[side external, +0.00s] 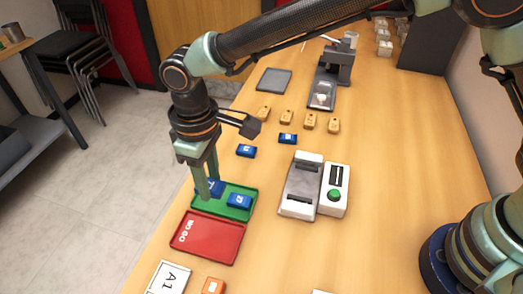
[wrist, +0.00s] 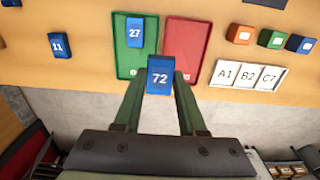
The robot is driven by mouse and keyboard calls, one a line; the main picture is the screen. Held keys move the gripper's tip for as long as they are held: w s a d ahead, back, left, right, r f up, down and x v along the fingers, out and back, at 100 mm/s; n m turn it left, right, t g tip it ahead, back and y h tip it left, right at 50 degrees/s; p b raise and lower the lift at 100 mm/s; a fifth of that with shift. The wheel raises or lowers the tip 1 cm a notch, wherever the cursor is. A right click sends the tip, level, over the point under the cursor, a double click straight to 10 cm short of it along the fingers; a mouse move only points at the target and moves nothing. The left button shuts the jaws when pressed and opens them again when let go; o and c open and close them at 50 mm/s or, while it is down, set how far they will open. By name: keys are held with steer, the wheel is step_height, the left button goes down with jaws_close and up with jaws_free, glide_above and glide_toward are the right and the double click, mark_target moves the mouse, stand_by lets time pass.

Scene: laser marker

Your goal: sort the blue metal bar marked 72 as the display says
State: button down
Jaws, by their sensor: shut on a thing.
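The blue bar marked 72 (wrist: 159,78) is between the fingers of my gripper (wrist: 157,82), which is shut on it. In the side view my gripper (side external: 208,190) points down at the far left end of the green tray (side external: 226,209), partly hiding the bar. I cannot tell whether the bar touches the tray. Another blue bar, marked 27 (wrist: 135,32), lies in the green tray. The red tray (side external: 207,238), lettered NO GO, is beside it. The white device with a green button has a dark display (side external: 336,175); its reading is too small to make out.
A blue bar marked 11 (wrist: 59,45) and another blue bar (side external: 288,139) lie on the table near several tan blocks (side external: 286,116). A grey-white machine (side external: 301,188) stands right of the trays.

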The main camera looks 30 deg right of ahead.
glide_above(200, 235)
step_height(200, 235, down, 4)
steer(key=shift+f, duration=2.5)
steer(key=shift+f, duration=0.4)
steer(key=shift+c, duration=2)
jaws_free()
step_height(200, 235, up, 12)
